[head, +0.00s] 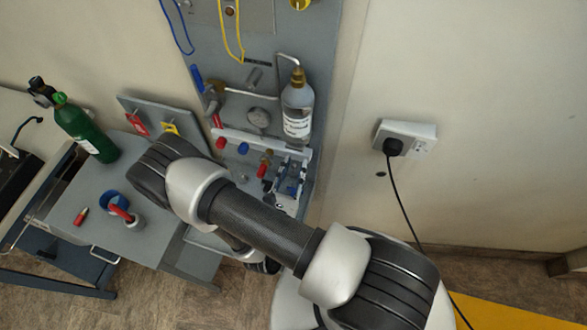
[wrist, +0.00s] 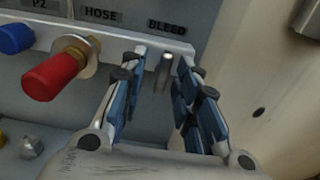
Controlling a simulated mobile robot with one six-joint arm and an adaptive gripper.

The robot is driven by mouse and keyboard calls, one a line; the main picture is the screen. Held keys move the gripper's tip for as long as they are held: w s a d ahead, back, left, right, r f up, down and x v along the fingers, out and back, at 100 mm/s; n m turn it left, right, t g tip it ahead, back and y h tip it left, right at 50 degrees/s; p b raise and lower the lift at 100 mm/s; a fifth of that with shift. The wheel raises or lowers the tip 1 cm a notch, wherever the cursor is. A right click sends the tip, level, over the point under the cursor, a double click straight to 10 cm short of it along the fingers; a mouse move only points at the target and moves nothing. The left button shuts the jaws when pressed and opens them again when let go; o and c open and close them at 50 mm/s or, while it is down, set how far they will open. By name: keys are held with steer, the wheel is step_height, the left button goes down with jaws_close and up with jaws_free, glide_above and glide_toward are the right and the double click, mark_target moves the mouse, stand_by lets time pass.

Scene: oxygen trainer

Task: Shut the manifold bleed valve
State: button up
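The manifold (wrist: 195,48) is a pale bar with labels P2, HOSE and BLEED; it also shows in the head view (head: 237,137). The bleed valve's small metal lever (wrist: 165,70) hangs below the BLEED label in the wrist view. My gripper (wrist: 161,60) points at it, one blue-padded finger on each side. The fingers are apart, with gaps beside the lever, so the gripper is open. In the head view my gripper (head: 293,163) is at the manifold's right end, and the lever cannot be made out there.
A red-capped brass fitting (wrist: 55,76) and a blue knob (wrist: 15,38) are left of my gripper. A clear bottle (head: 297,108) hangs above the manifold. A black cable runs from a wall socket (head: 405,138) on the right.

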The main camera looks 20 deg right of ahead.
steer(key=v, duration=1.2)
stand_by(0.5)
steer(key=s+d+r+m+g+y+b, duration=0.1)
steer(key=s+d+r+m+g+y, duration=0.1)
steer(key=r+m, duration=0.7)
steer(key=s+d+r+m+g+y, duration=0.1)
steer(key=r+m+g+y, duration=0.3)
steer(key=r+m, duration=0.6)
steer(key=s+d+r+m+g+y+b, duration=0.1)
steer(key=d+r+m+g+y, duration=0.3)
steer(key=r+m, duration=0.5)
steer(key=shift+s+r+m+y+b, duration=0.2)
steer(key=shift+s+m+y+b, duration=0.1)
steer(key=shift+s, duration=0.5)
